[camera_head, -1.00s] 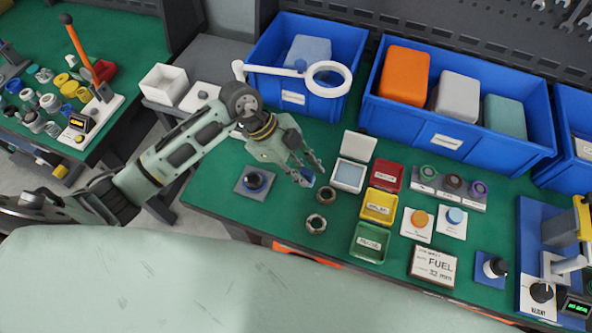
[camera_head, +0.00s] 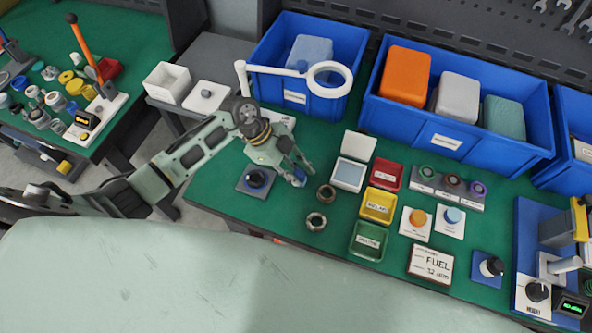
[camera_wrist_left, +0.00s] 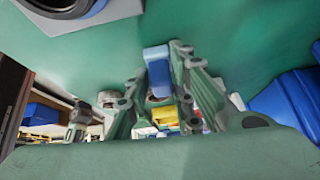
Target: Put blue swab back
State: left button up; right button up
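A small blue block, apparently the blue swab (camera_head: 299,175), is at my left gripper's fingertips over the green table. In the left wrist view the blue block (camera_wrist_left: 157,70) lies between the two fingers, with narrow gaps seeming to show at its sides. My left gripper (camera_head: 305,178) points down and to the right and appears open around it; contact is not clear. It also shows in the left wrist view (camera_wrist_left: 158,85). A white card with a blue round pad (camera_head: 451,217) stands beside one with an orange pad (camera_head: 418,219). My right gripper is not in view.
Two metal rings (camera_head: 316,221) lie right of the gripper. An open white box (camera_head: 349,174), red, yellow and green trays (camera_head: 369,240) stand further right. Blue bins (camera_head: 452,138) and a magnifier (camera_head: 329,75) stand behind.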

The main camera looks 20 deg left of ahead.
pick_arm(q)
jog(key=o, duration=0.5)
jog(key=shift+c, duration=0.2)
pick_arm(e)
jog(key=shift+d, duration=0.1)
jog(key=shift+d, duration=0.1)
pick_arm(q)
jog(key=shift+r, duration=0.25)
jog(key=b+v, duration=0.2)
jog(key=v, duration=0.9)
jog(key=shift+a+r, duration=0.25)
jog(key=shift+r, duration=0.1)
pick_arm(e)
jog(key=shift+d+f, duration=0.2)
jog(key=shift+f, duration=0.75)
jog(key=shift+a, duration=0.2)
pick_arm(q)
jog(key=shift+s, duration=0.1)
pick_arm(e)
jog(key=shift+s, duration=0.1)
